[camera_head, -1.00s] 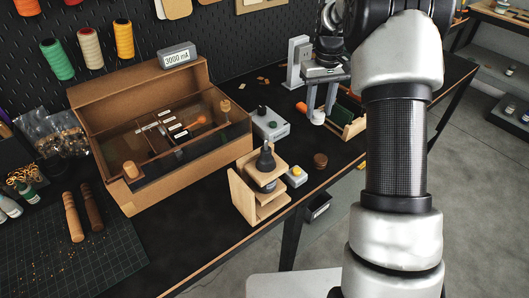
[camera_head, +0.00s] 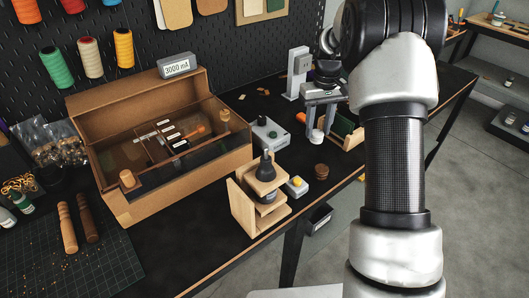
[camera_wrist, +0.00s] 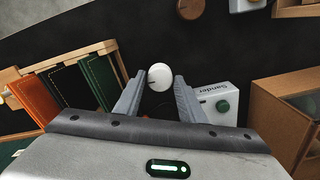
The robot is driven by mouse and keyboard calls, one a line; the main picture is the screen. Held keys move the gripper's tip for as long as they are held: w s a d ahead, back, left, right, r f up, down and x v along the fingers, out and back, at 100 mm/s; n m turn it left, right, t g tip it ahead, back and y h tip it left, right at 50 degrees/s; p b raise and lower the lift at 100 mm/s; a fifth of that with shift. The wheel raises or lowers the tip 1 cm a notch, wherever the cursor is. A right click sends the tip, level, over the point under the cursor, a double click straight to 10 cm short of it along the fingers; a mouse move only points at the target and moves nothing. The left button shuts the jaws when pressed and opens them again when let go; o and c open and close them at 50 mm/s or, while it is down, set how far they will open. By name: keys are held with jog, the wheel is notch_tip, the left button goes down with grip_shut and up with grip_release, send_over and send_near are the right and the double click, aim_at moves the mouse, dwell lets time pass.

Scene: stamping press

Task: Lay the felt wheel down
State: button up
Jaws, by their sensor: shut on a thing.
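My gripper (camera_wrist: 161,86) is shut on the felt wheel (camera_wrist: 160,77), a small white round piece between the fingertips. In the head view the gripper (camera_head: 319,128) points down, with the white felt wheel (camera_head: 316,137) at its tips, between the sander box and the leather rack. The wheel's face shows round in the wrist view. It is close above the dark table or touching it; I cannot tell which.
A sander box (camera_head: 268,133) with a green knob stands left of the gripper. A wooden rack (camera_head: 357,139) with coloured leather pieces stands to the right. A brown round stack (camera_head: 321,171) and a yellow-button box (camera_head: 296,187) are nearer the front edge. A wooden press (camera_head: 246,210) stands left of them.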

aim_at(317, 132)
jog(key=shift+f+b, duration=0.8)
jog(key=shift+f, duration=0.95)
jog(key=o, duration=1.2)
jog(key=shift+r, duration=0.1)
notch_tip(317, 132, up, 17)
jog(key=shift+r+p, duration=0.2)
jog(key=shift+p, duration=1)
